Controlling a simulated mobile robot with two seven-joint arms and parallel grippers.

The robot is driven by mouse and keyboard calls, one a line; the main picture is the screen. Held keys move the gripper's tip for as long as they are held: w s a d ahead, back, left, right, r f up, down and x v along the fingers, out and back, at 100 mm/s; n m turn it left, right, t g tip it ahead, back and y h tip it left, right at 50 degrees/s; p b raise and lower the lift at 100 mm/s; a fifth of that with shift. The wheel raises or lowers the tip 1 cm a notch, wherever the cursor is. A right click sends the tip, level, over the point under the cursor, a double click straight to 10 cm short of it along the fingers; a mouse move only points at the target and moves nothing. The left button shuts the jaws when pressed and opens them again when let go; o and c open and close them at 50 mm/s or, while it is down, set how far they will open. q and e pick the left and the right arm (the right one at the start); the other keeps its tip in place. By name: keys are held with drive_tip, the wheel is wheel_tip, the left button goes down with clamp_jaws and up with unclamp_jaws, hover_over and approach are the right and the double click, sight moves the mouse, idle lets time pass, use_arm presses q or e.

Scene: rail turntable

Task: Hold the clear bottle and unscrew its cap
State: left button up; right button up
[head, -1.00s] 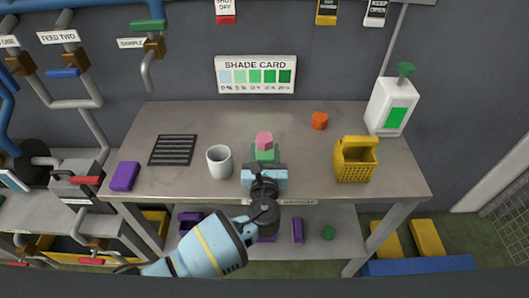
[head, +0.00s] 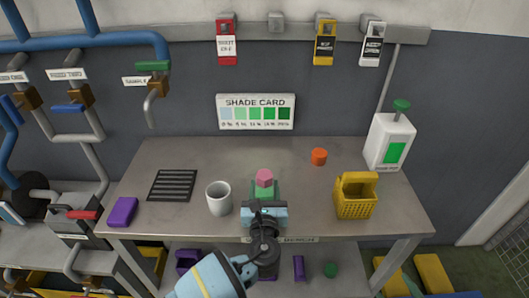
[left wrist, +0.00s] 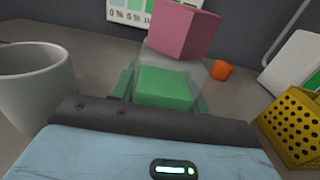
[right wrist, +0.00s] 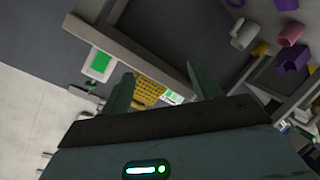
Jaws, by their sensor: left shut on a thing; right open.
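The clear bottle (head: 264,184) stands upright on the grey bench, with green contents low inside it and a pink cap (head: 264,175) on top. In the left wrist view the bottle (left wrist: 172,64) and the pink cap (left wrist: 184,28) show close up, the cap seated on the bottle. My left gripper (head: 264,193) is shut on the bottle's lower part, a green finger on each side. Its palm hides the bottle's base. My right gripper (right wrist: 163,92) is open and empty in the right wrist view, away from the bottle.
A white mug (head: 219,198) stands left of the bottle. A yellow basket (head: 355,205), an orange cylinder (head: 319,157) and a white dispenser (head: 390,142) are to the right. A purple block (head: 122,211) and a dark grate (head: 173,185) are at left. Bench between bottle and basket is clear.

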drive_tip(key=w+d+r+n+t+y, duration=0.1)
drive_tip(key=w+d+r+n+t, duration=0.1)
drive_tip(key=w+r+n, duration=0.45)
drive_tip(key=w+d+r+n+t+y, duration=0.1)
drive_tip(key=r+n+t+y, duration=0.15)
drive_tip(key=r, duration=0.75)
drive_tip(key=w+a+r+m, duration=0.2)
drive_tip(key=w+r+m, duration=0.15)
drive_tip(key=w, duration=0.25)
wheel_tip(320, 180, up, 6)
drive_tip(key=m+g+y, duration=0.3)
drive_tip(key=m+g, duration=0.8)
drive_tip(key=m, duration=0.2)
hover_over(264, 175)
drive_tip(key=shift+r, duration=0.2)
drive_tip(key=s+r+m+g+h, duration=0.25)
drive_tip(key=s+g+h, duration=0.2)
drive_tip(key=h, duration=0.35)
drive_tip(key=shift+m+t+y, duration=0.25)
drive_tip(key=shift+m+t, duration=0.15)
drive_tip(key=shift+x, duration=6.05)
